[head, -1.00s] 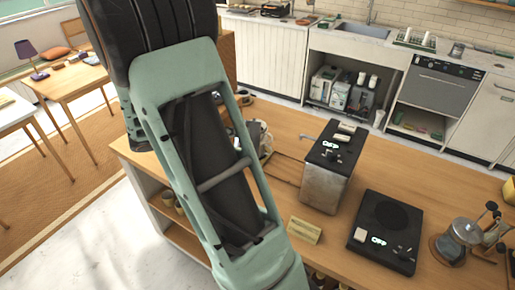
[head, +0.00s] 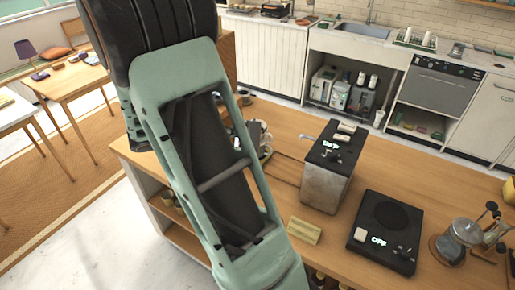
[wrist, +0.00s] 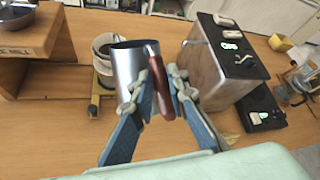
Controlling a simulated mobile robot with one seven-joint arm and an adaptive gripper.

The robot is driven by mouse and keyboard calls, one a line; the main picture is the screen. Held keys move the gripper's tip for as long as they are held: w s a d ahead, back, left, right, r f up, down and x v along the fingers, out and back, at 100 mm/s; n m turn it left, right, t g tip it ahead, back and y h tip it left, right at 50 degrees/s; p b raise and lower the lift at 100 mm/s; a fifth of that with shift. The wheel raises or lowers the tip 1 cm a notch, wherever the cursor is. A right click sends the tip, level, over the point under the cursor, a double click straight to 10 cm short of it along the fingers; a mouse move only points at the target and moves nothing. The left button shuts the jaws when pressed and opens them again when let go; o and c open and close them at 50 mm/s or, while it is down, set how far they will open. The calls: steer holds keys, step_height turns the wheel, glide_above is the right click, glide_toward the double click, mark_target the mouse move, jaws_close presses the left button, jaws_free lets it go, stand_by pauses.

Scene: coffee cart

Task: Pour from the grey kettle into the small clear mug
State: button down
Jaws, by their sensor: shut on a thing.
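In the wrist view the grey kettle (wrist: 128,64) is a shiny metal vessel with a dark open top and a reddish-brown handle (wrist: 155,75). My gripper (wrist: 164,78) has its blue fingers shut on that handle. The kettle looks roughly upright, in front of and partly over a pour-over stand. In the head view my own arm hides the gripper and most or all of the kettle. I cannot clearly make out the small clear mug in either view; the area under the dripper is small and partly covered.
The pour-over stand (wrist: 96,82) with a white dripper (wrist: 103,45) is beside the kettle. A tall metal-sided box (head: 326,186) with an OFF display stands to the right. A black scale-like plate (head: 385,245) and glass brewer (head: 460,238) are further right.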

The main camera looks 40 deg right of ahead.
stand_by(0.4)
steer(key=shift+s+a+f+b, duration=0.1)
steer(key=shift+f+b, duration=0.35)
steer(key=shift+b, duration=0.5)
steer(key=shift+s+a+f+h+b, duration=0.2)
steer(key=shift+f+h+b, duration=0.35)
steer(key=shift+b, duration=0.85)
steer(key=shift+w+d+r+y+p, duration=0.2)
steer(key=shift+r+p, duration=0.25)
steer(key=shift+p, duration=0.75)
steer(key=shift+w+d+r+y+p, duration=0.1)
steer(key=shift+r+y+p, duration=0.25)
steer(key=shift+p, duration=0.8)
steer(key=shift+r, duration=0.15)
steer(key=shift+w+d+r, duration=0.15)
steer(key=shift+d+r, duration=0.05)
steer(key=shift+r, duration=0.4)
stand_by(1.1)
steer(key=shift+a+f+b, duration=0.15)
steer(key=shift+f+b, duration=0.35)
steer(key=shift+b, duration=0.4)
steer(key=shift+s+a+f+h+b, duration=0.25)
steer(key=shift+f+b, duration=0.3)
steer(key=shift+b, duration=0.9)
